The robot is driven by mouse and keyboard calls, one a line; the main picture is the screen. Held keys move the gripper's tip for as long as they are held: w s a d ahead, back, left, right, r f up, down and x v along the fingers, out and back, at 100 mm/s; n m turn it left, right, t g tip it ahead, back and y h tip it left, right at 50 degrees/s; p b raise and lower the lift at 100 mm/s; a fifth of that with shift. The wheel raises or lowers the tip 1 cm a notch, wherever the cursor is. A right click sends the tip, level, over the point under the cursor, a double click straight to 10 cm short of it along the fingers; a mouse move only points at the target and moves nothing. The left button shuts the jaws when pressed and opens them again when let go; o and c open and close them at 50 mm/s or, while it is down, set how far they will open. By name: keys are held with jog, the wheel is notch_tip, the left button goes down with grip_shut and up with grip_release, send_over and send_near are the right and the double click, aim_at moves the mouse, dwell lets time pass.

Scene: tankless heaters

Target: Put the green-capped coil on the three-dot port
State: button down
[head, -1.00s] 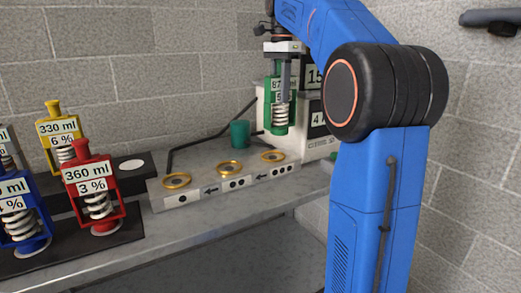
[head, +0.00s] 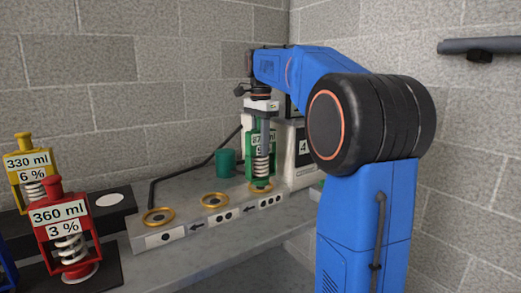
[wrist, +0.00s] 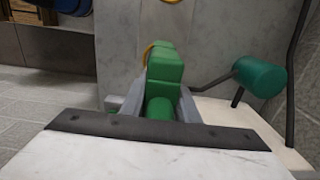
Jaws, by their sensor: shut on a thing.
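The green-capped coil (head: 262,158) has a green frame, a white spring and a label I can only partly read. My gripper (head: 261,113) is shut on its top and holds it upright. In the wrist view the green cap (wrist: 164,68) sits between my two fingers (wrist: 160,100). The coil's lower end is at the three-dot port (head: 261,187), the rightmost gold ring on the grey block. The coil hides most of that ring, and I cannot tell whether it is fully seated.
A red coil (head: 67,228) and a yellow coil (head: 32,165) stand on the left.

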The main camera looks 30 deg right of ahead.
jog(key=shift+f, duration=0.7)
jog(key=c, duration=1.4)
grip_release()
jog(key=shift+f, duration=0.1)
jog(key=shift+o, duration=0.2)
notch_tip(320, 180, up, 12)
jog(key=shift+r, duration=0.1)
